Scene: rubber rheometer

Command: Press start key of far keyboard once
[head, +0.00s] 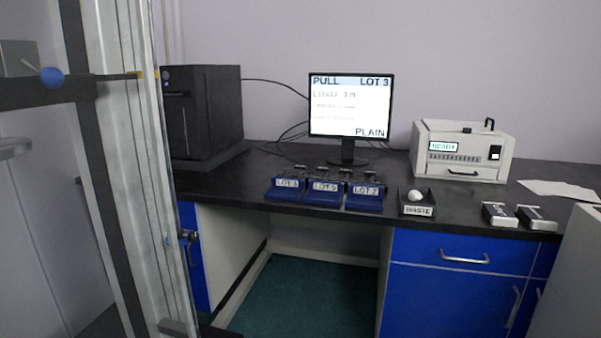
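I cannot make out a keyboard or a start key anywhere in the head view. A monitor (350,105) stands on the dark bench and reads "PULL", "LOT 3" and "PLAIN"; its smaller lines are hard to read. Small dark items (318,172) sit just in front of it, behind the blue trays, too small to identify. Neither of my grippers is in view.
Blue labelled trays (325,193), a waste tray (417,209), a white device (463,151) and two small boxes (500,214) stand on the bench (262,160). A black computer case (203,112) is at left. A tall metal frame (125,150) blocks the left side.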

